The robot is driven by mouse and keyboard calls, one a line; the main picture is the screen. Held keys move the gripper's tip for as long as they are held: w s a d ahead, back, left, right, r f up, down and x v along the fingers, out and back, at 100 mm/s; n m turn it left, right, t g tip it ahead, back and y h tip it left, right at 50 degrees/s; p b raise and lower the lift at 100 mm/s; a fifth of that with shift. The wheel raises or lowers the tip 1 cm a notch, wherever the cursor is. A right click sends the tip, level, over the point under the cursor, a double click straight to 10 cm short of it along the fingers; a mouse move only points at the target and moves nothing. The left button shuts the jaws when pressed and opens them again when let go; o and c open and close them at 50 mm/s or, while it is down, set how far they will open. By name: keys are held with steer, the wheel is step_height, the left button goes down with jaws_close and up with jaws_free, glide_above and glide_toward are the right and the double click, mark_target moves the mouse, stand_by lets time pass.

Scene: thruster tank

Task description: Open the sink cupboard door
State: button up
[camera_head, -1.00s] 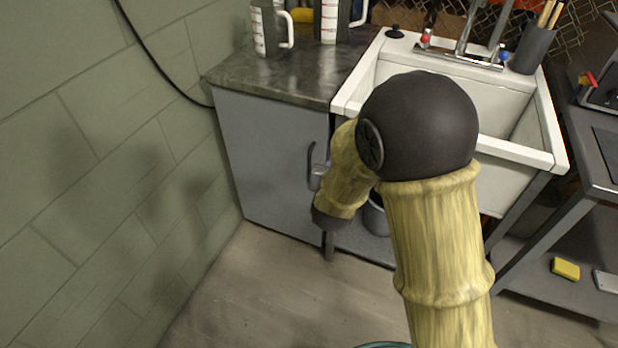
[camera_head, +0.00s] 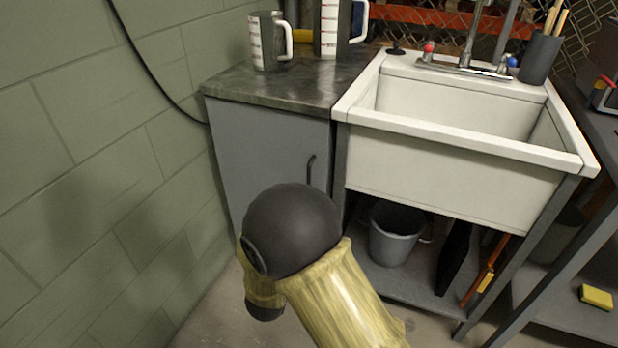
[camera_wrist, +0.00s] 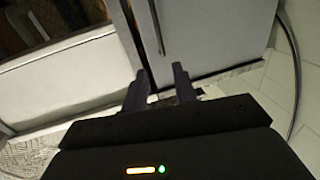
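The sink cupboard door (camera_head: 262,150) is a flat grey panel under the dark worktop, left of the sink. It looks shut. Its dark vertical bar handle (camera_head: 310,172) is near the door's right edge; my arm covers the lower part of the door. In the wrist view the door (camera_wrist: 215,35) fills the upper middle and the handle (camera_wrist: 157,27) shows as a thin bar. My gripper (camera_wrist: 161,80) is open, with a gap between its two dark fingers and nothing held. The fingertips appear below the handle's end in that view, apart from it. My gripper is hidden in the head view.
The white sink (camera_head: 455,165) stands right of the cupboard, with a grey bucket (camera_head: 396,232) on the shelf below. A green block wall (camera_head: 90,180) is close on the left. Measuring jugs (camera_head: 268,40) stand on the worktop (camera_head: 290,82).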

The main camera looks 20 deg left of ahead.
steer(key=w+b, duration=0.1)
steer(key=w, duration=0.4)
steer(key=w+a+b, duration=0.1)
steer(key=w+b, duration=0.1)
steer(key=w, duration=0.4)
steer(key=w+b, duration=0.1)
steer(key=w, duration=0.4)
steer(key=shift+w+a+f, duration=0.15)
steer(key=shift+w+a, duration=0.2)
steer(key=shift+a, duration=0.05)
steer(key=shift+w+d, duration=0.1)
steer(key=shift+w, duration=0.15)
steer(key=shift+a, duration=0.2)
jaws_close()
